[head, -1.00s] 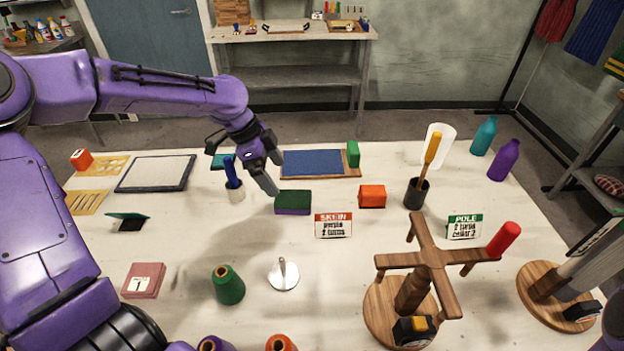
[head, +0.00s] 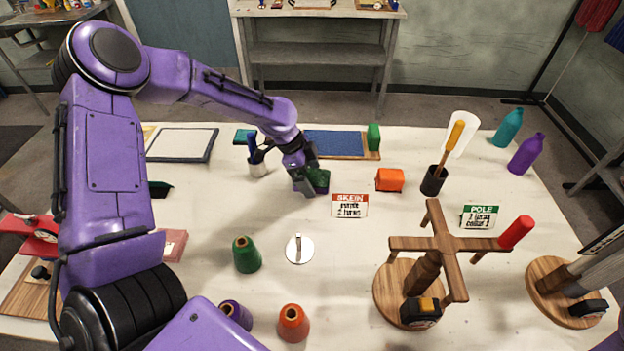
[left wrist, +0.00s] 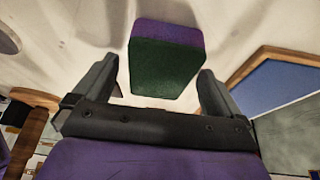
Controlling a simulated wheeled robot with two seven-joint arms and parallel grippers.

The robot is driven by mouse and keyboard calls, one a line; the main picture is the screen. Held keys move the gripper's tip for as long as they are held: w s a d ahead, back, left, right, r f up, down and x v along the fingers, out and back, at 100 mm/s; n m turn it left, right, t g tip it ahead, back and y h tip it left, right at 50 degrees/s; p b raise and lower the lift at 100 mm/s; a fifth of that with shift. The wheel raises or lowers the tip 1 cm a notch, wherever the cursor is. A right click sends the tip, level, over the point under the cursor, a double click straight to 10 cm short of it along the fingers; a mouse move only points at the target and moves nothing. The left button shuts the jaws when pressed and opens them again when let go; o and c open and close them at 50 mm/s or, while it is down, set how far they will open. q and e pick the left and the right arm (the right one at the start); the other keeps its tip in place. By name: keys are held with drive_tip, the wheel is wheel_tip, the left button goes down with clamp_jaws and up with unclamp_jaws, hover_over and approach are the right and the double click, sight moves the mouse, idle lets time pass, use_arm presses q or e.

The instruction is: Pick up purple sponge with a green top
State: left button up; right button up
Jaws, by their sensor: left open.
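The purple sponge with a green top (head: 318,181) lies on the table in the head view, partly hidden behind my left gripper (head: 307,187). In the left wrist view the sponge (left wrist: 165,62) shows its green top and purple side, lying between and just beyond the two fingers. My left gripper (left wrist: 157,88) is open, one finger to each side of the sponge, with a gap visible on the left side. I cannot tell whether the right finger touches it. My right gripper is not in view.
A SKEIN card (head: 349,206) and an orange block (head: 389,180) stand right of the sponge. A cup with a blue-handled tool (head: 257,166) stands to its left. The blue mat board (head: 335,144) lies behind. A wooden winder (head: 425,272) stands at front right.

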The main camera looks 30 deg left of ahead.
use_arm(q)
drive_tip(key=shift+f, duration=0.3)
idle(0.4)
drive_tip(key=c, duration=1.1)
